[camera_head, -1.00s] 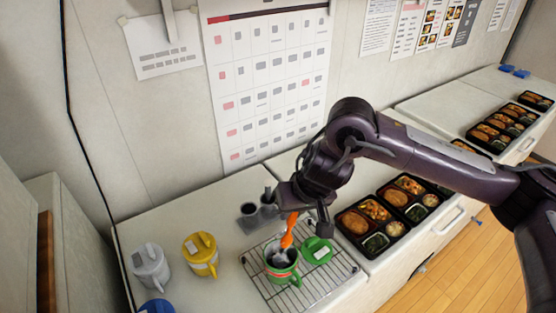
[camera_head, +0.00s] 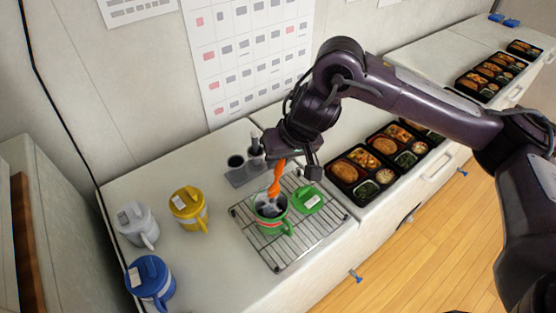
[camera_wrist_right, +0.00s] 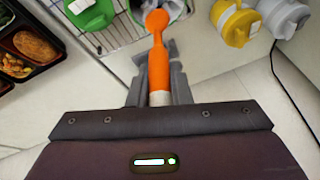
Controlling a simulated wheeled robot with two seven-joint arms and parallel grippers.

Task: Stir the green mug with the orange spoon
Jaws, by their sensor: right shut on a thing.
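The green mug (camera_head: 271,226) with a red-orange band stands upright on a wire rack in the head view. Its top is open and its inside looks grey and dark. My right gripper (camera_head: 290,152) is above it, shut on the orange spoon (camera_head: 275,183). The spoon points down and its lower end is at or inside the mug's opening; the exact depth is hidden. In the right wrist view the spoon (camera_wrist_right: 158,65) sits between the fingers (camera_wrist_right: 160,92), with the mug partly cut off at the top edge. My left gripper is not in view.
A green lid (camera_head: 308,201) lies on the wire rack (camera_head: 318,233) right of the mug. Yellow (camera_head: 188,208), white (camera_head: 137,224) and blue (camera_head: 150,281) mugs stand left. A grey holder (camera_head: 243,178) is behind. Bento trays (camera_head: 362,174) lie to the right.

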